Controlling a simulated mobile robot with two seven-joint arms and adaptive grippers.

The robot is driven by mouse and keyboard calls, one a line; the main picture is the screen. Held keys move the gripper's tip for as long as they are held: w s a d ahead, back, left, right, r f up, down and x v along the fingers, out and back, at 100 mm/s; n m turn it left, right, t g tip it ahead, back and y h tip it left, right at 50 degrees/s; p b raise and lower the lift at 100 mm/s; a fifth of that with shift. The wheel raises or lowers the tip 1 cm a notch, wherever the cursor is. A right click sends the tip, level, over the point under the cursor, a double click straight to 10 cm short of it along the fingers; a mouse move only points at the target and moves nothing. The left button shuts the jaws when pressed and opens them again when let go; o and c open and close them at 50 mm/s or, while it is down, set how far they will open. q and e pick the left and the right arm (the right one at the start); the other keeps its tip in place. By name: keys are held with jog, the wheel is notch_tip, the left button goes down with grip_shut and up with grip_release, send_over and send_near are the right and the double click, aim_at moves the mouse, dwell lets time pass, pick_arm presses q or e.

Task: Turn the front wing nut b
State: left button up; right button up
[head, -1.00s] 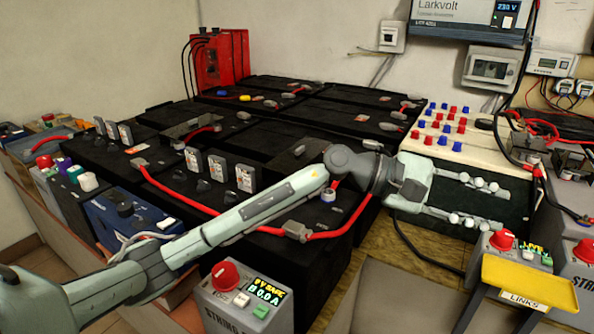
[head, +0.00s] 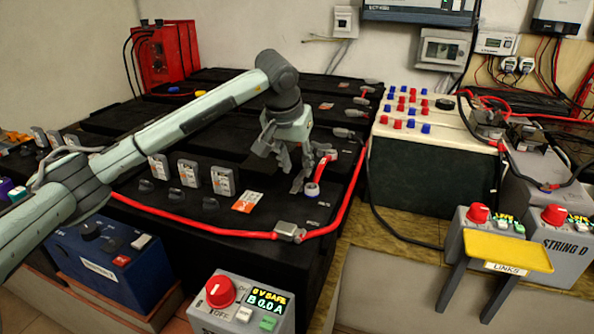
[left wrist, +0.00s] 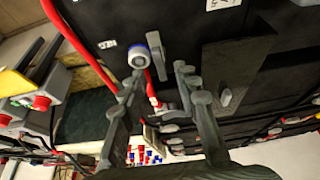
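A small round fitting with a blue ring and pale top (head: 312,188) stands on the black front battery in the head view. It also shows in the left wrist view (left wrist: 138,57), with a grey upright tab (left wrist: 156,55) beside it. I cannot tell for certain which part is wing nut b. My left gripper (head: 292,172) hangs pointing down over the battery, just left of the fitting. In the left wrist view my left gripper (left wrist: 158,82) is open and empty, and the fitting lies just beyond one fingertip. My right gripper is not in view.
A red cable (head: 200,228) with a grey connector (head: 288,231) runs along the battery front. Upright grey tagged blocks (head: 190,173) stand left of my gripper. A yellow tray labelled LINKS (head: 508,252) and a control box with a red knob (head: 240,305) are in front.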

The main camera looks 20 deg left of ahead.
aim_at(299, 176)
pick_arm(q)
jog(key=shift+x, duration=1.5)
jog(key=shift+c, duration=0.6)
grip_shut()
